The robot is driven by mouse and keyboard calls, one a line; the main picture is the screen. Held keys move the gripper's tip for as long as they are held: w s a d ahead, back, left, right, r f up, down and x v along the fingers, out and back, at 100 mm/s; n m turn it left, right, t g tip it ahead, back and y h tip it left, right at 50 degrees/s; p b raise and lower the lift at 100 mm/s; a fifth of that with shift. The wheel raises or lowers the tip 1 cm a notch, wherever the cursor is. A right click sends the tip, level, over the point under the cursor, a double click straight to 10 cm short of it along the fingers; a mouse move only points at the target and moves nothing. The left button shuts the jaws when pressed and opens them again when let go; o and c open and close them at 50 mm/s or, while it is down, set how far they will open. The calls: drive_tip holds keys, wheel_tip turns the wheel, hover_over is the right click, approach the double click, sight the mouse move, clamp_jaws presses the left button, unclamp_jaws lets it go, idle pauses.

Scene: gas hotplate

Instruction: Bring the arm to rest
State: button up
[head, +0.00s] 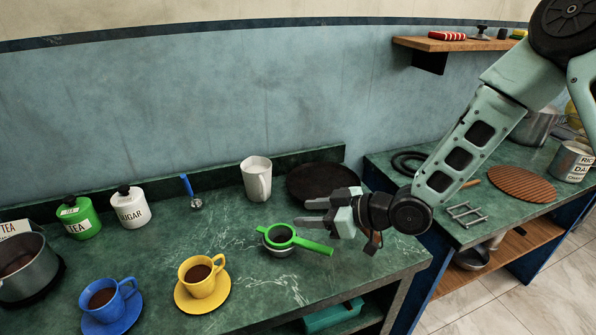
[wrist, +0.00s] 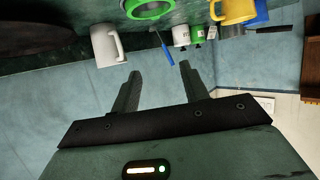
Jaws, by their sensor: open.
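My arm reaches in from the upper right in the head view. My gripper (head: 322,211) is open and empty, held above the green counter, pointing left. In the wrist view my gripper (wrist: 157,82) shows two spread fingers with nothing between them. A green strainer (head: 300,242) lies below it on the counter over a small bowl. A dark pan (head: 318,180) is behind the gripper, partly hidden by it. A white mug (head: 256,179) stands to the pan's left.
A yellow cup (head: 203,279) and a blue cup (head: 108,298), both with brown liquid, stand on saucers. A pot (head: 25,268), a tea canister (head: 76,220) and a sugar canister (head: 130,208) are at left. A second counter (head: 480,228) is at right. A wooden shelf (head: 450,44) hangs above.

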drive_tip(key=shift+s+a+g+h, duration=0.15)
drive_tip(key=shift+s+g+h, duration=0.15)
drive_tip(key=shift+s+h, duration=0.2)
drive_tip(key=s+d+r+m+g+h, duration=0.1)
drive_tip(key=s+d+r+g+h, duration=0.1)
drive_tip(key=s, duration=0.6)
drive_tip(key=s+d+r+m+g+h, duration=0.2)
drive_tip(key=s+d+r+h, duration=0.1)
drive_tip(key=s, duration=0.6)
drive_tip(key=s+d+r+m+g+h, duration=0.1)
drive_tip(key=s+d+r+h, duration=0.1)
drive_tip(key=s+r+h, duration=0.3)
drive_tip(key=s, duration=0.4)
drive_tip(key=shift+s+d+m+g, duration=0.25)
drive_tip(key=shift+m+g, duration=0.15)
